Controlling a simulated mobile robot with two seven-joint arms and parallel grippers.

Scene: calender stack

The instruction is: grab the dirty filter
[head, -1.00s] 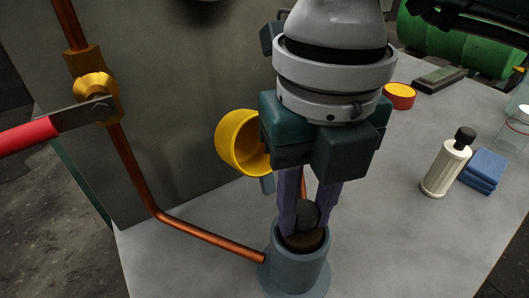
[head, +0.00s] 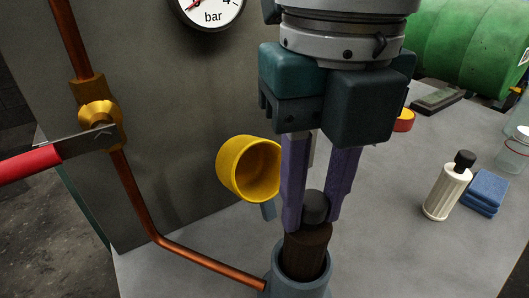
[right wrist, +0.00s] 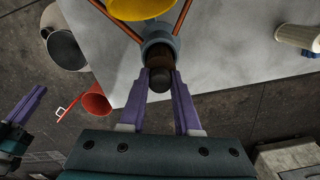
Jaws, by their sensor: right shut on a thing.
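The dirty filter (head: 307,252) is a dark brown cylinder with a black knob on top. It stands upright, partly out of the grey-blue housing (head: 283,258); its lower part is hidden inside. My right gripper (head: 313,215) points down from above and is shut on the filter's knob. The right wrist view shows the knob (right wrist: 159,80) between the purple fingertips, with the housing (right wrist: 162,38) beyond. My left gripper (right wrist: 27,108) shows only at the left of the right wrist view, too small to tell its jaws; it is out of the head view.
A yellow cup (head: 250,172) is close left of my right fingers. A copper pipe (head: 195,261) runs into the housing, from a valve with a red handle (head: 28,164). Bench between is clear.

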